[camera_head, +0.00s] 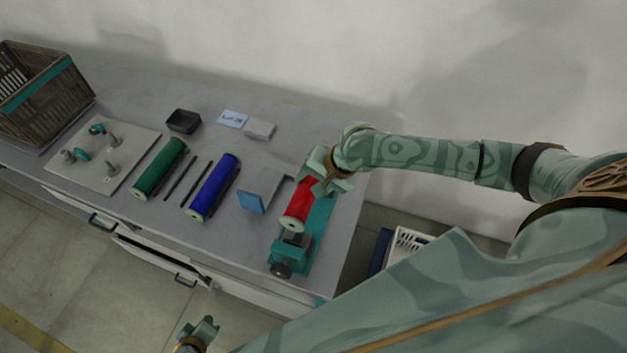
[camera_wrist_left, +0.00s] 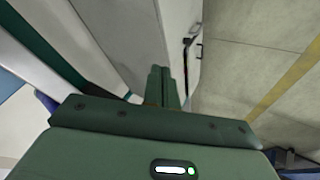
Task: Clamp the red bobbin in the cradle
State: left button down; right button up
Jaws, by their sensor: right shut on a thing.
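The red bobbin (camera_head: 297,205) lies lengthwise over the teal cradle (camera_head: 319,230) at the right end of the table in the head view. Its near end faces a dark clamp block with a round knob (camera_head: 281,269). My right gripper (camera_head: 326,178) is shut on the red bobbin at its far end; the fingers hide that end. I cannot tell whether the bobbin rests fully in the cradle. My left gripper (camera_head: 207,328) is off the table's front edge, empty, with its fingers together; they also show in the left wrist view (camera_wrist_left: 161,86).
A blue plate (camera_head: 262,191) stands left of the cradle. Blue (camera_head: 213,187) and green (camera_head: 158,168) bobbins, dark rods (camera_head: 181,178), a peg board (camera_head: 104,155), a black tray (camera_head: 183,121) and a basket (camera_head: 40,92) lie further left. A white crate (camera_head: 408,242) is beside the table.

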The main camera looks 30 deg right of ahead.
pick_arm(q)
jog(key=w+d+r+n+t+h, duration=0.2)
jog(key=w+d+r+n+t, duration=0.3)
jog(key=w+r, duration=0.85)
jog(key=d+r+g+h, duration=0.1)
jog(key=d, duration=0.2)
jog(key=d+r+g+h, duration=0.1)
jog(key=d, duration=0.2)
jog(key=d+r+g+h, duration=0.1)
jog(key=d+h, duration=0.1)
jog(key=d, duration=0.2)
jog(key=shift+s+r+m+g, duration=0.1)
jog(key=shift+s+m+g, duration=0.2)
jog(key=shift+s+m, duration=0.1)
jog(key=shift+d+r, duration=0.1)
jog(key=shift+d, duration=0.25)
jog(key=shift+w+d, duration=2.15)
jog(key=shift+d, duration=0.2)
